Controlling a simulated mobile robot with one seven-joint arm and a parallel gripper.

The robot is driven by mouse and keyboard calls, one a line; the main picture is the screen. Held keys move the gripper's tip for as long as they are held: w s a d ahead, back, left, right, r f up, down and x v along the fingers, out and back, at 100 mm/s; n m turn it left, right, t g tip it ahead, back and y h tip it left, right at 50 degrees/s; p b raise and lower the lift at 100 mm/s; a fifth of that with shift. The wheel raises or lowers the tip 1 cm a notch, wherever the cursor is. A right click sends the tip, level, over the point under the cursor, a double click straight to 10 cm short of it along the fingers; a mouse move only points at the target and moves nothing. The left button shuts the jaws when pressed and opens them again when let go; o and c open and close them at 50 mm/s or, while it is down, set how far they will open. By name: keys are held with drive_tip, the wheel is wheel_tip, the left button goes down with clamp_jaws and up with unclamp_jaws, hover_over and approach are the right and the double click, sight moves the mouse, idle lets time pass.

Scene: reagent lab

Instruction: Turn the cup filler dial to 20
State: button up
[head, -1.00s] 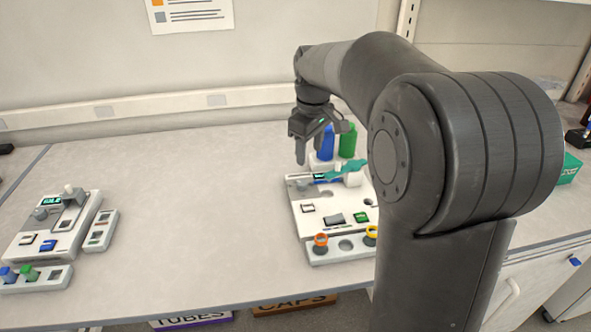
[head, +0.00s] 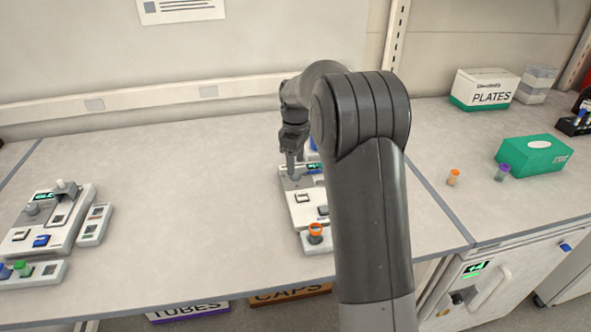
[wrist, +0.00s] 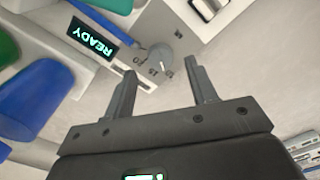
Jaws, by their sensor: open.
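The cup filler (head: 300,212) is the white machine under my arm; much of it is hidden by the arm in the head view. In the wrist view its display (wrist: 93,40) reads READY. Beside the display is a round grey dial (wrist: 160,56) with small marks around it, too small to read. My gripper (wrist: 160,68) is open and empty, with the dial seen between its fingertips. I cannot tell whether the fingers reach around the dial or are still above it. In the head view my gripper (head: 291,172) points down over the machine's back left part.
A blue bottle (wrist: 40,100) and a green bottle (wrist: 6,48) stand close to the gripper. An orange-rimmed cup (head: 316,232) sits at the machine's front. Another white machine (head: 50,220) is at the left. The bench between the machines is clear.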

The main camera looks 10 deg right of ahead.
sight(296, 172)
drive_tip(key=shift+f, duration=1.75)
drive_tip(key=c, duration=1)
drive_tip(key=shift+o, duration=0.2)
